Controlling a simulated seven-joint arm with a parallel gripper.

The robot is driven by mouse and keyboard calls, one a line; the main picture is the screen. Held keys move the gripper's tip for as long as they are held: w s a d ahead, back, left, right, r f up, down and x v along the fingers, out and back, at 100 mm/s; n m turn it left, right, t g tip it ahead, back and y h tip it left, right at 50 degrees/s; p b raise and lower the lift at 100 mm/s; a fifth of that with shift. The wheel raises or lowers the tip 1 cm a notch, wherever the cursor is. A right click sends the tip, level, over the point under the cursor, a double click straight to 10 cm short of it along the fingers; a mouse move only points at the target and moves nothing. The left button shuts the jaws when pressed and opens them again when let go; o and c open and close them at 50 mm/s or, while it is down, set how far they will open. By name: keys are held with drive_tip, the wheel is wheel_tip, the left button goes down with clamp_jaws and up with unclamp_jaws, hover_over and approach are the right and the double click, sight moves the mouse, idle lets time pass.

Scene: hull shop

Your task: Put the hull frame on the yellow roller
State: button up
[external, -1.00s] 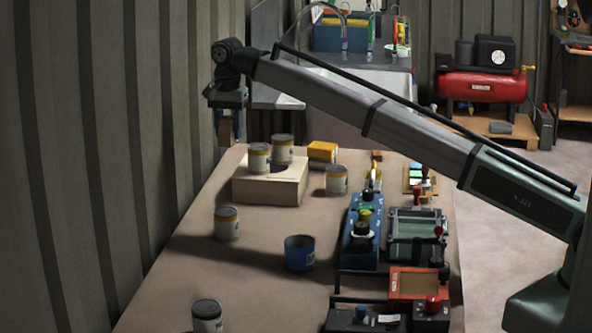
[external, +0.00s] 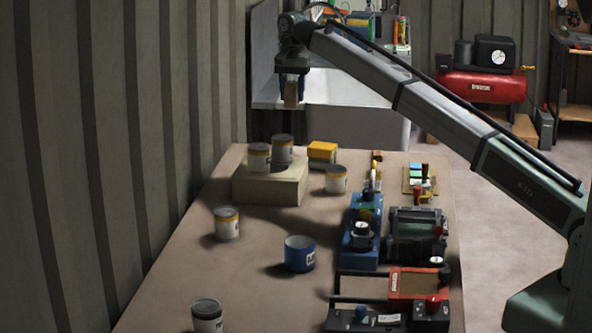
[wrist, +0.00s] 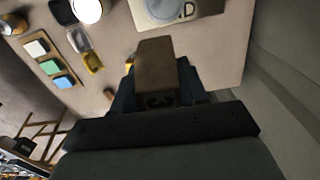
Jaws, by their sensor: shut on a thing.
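My gripper (external: 291,100) is high above the far end of the table, in front of the sink, shut on a brown block-like piece (external: 291,93). The piece also shows in the wrist view (wrist: 156,70), with a dark mark on its near end. I cannot tell from its shape whether it is the hull frame. A yellow block with a pale side (external: 322,150) sits beside the wooden box. A small yellow piece (wrist: 93,62) lies by a grey part in the wrist view. I cannot tell which yellow thing is the roller.
A wooden box (external: 270,190) carries two grey cans; more cans (external: 336,180) and a blue tin (external: 300,254) stand on the table (external: 190,285). Tools and fixtures (external: 362,235) line its right side. A sink (external: 358,97) stands behind.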

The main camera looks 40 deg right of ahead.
drive_tip(key=w+d, duration=0.2)
drive_tip(key=d, duration=1)
hover_over(323, 145)
wheel_tip(323, 145, down, 4)
drive_tip(key=f, duration=0.1)
drive_tip(key=shift+n, duration=0.3)
drive_tip(key=shift+f, duration=4.95)
drive_tip(key=shift+f, duration=0.15)
drive_tip(key=o, duration=1.1)
wheel_tip(323, 145, up, 12)
